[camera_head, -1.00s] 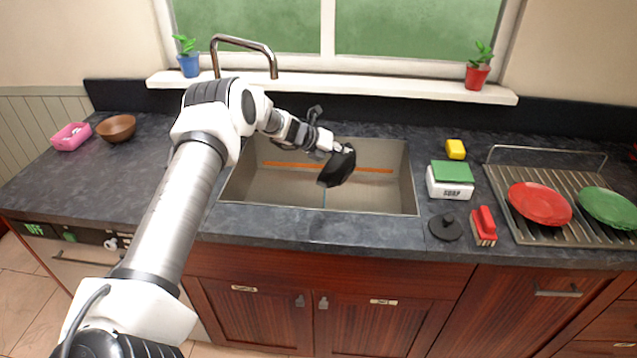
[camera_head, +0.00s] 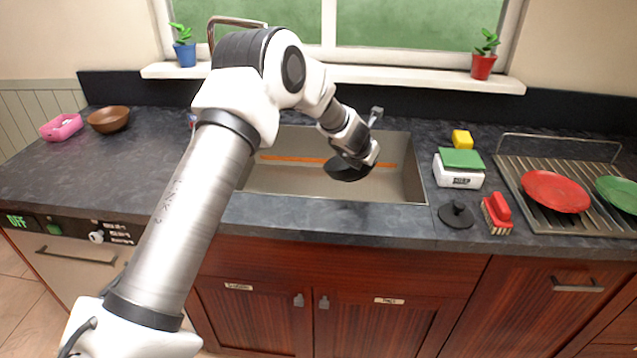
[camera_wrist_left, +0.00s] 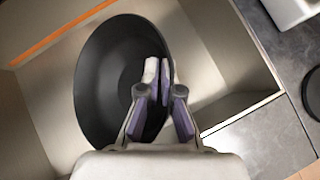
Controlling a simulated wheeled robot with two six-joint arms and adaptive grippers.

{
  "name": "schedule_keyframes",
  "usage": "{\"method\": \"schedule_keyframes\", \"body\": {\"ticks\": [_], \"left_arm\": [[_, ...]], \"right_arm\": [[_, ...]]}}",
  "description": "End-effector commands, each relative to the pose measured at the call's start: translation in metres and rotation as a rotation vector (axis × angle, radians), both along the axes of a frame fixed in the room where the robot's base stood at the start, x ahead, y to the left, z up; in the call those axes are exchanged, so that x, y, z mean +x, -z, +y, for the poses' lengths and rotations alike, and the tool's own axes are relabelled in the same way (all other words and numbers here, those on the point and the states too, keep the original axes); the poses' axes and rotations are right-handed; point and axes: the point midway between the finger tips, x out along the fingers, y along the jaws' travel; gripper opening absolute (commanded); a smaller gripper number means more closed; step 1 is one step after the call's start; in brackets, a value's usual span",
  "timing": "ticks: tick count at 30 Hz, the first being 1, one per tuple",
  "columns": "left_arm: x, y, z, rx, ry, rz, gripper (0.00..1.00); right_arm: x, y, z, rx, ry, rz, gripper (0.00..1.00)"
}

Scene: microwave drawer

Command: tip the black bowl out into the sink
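The black bowl (camera_head: 343,173) is held over the sink (camera_head: 404,182), near the middle of its opening, and looks roughly level in the head view. In the left wrist view the bowl (camera_wrist_left: 105,85) shows its dark inside, which looks empty. My left gripper (camera_head: 362,160) is above it. In the left wrist view its fingers (camera_wrist_left: 158,82) are closed on the bowl's right rim. My right gripper is not in view.
A tap (camera_head: 236,22) stands behind the sink, partly hidden by my left arm. Right of the sink are a soap box (camera_head: 459,178), a black lid-like disc (camera_head: 456,216), a red brush (camera_head: 497,213) and a rack with a red plate (camera_head: 555,191). A brown bowl (camera_head: 108,119) sits far left.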

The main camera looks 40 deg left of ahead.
Motion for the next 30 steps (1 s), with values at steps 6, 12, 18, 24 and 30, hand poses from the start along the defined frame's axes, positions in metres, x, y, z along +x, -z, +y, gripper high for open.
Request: {"method": "schedule_keyframes", "body": {"ticks": [6,12,18,24,30], "left_arm": [[0.002,0.044,-0.04,0.309,0.006,0.015,0.0],[0.002,0.038,-0.042,0.352,-0.002,0.016,0.0],[0.002,0.024,-0.042,0.351,-0.001,0.016,0.0],[0.002,0.0,-0.042,0.35,-0.001,0.016,0.0],[0.002,-0.001,-0.042,0.348,-0.002,0.017,0.0]], "right_arm": [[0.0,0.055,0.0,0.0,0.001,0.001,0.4],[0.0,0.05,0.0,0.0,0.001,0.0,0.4],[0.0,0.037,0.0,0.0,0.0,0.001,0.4],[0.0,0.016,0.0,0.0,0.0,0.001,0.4],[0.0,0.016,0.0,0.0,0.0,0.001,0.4]]}}
